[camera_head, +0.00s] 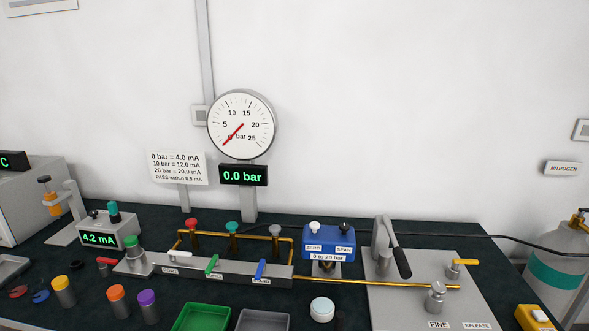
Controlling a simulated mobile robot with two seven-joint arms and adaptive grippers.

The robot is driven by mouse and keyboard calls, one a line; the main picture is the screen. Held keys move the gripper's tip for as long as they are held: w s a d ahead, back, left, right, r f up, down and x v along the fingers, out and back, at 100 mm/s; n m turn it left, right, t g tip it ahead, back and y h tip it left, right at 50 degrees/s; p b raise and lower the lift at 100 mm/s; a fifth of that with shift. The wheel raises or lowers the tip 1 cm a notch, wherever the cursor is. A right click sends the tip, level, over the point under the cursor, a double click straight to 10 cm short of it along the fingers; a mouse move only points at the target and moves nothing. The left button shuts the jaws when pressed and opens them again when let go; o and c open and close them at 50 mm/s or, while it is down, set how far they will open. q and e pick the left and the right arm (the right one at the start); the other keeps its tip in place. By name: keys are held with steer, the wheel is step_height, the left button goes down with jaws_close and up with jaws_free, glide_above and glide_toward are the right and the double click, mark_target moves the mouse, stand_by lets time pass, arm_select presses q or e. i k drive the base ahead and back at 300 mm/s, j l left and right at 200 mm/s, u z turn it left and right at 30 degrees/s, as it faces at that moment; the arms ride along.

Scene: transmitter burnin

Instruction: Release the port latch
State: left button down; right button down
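The blue transmitter (329,242), marked ZERO, SPAN and 0 to 20 bar, stands on a small mount (327,269) at the right end of the grey manifold (225,277). A dark part on that mount may be the port latch, but it is too small to tell its state. The manifold carries a white lever (180,254), a green lever (211,265) and a blue lever (260,268); their small labels are hard to read. Neither of my grippers is in view.
A hand pump (383,250) on a grey plate (410,305) stands right of the transmitter. A green tray (203,317), a grey tray (263,320) and several coloured-top cylinders lie in front. The gauge (242,125) and display (243,175) stand behind; the display reads 0.0 bar.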

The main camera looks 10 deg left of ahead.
mark_target(102, 261)
steer(key=u, duration=1.6)
